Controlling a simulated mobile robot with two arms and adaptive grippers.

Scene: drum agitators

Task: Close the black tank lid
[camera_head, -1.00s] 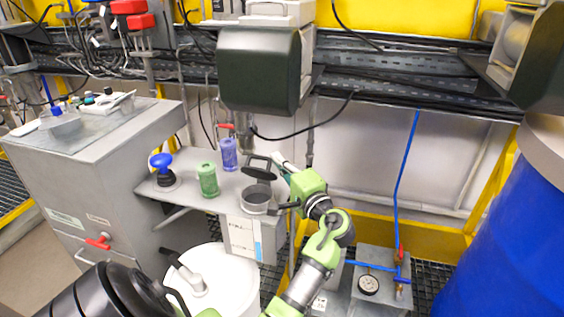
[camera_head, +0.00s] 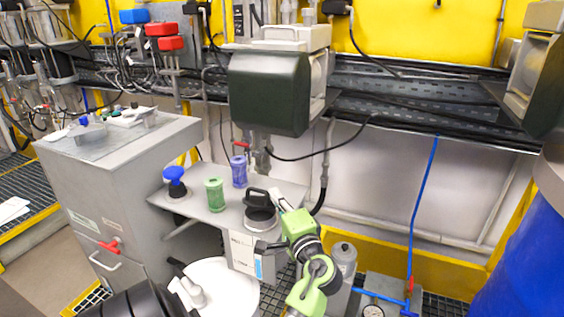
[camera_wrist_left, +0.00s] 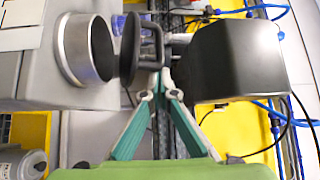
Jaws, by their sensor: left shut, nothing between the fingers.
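The black tank lid (camera_head: 256,196), with a loop handle, is tilted over the round metal tank opening (camera_head: 261,218) on the grey bench. In the left wrist view the lid (camera_wrist_left: 130,48) stands apart from the metal rim (camera_wrist_left: 75,50), and the dark inside shows between them. My left gripper (camera_head: 277,196) is at the right side of the lid. In the left wrist view its teal fingers (camera_wrist_left: 158,92) are together and empty, close to the lid's handle side; whether they touch it I cannot tell. My right gripper is not in view.
A green container (camera_head: 214,194), a purple container (camera_head: 239,171) and a blue-knobbed valve (camera_head: 175,180) stand left of the tank. A dark motor housing (camera_head: 268,92) hangs above. A white drum (camera_head: 222,283) is below and a blue barrel (camera_head: 530,245) at right.

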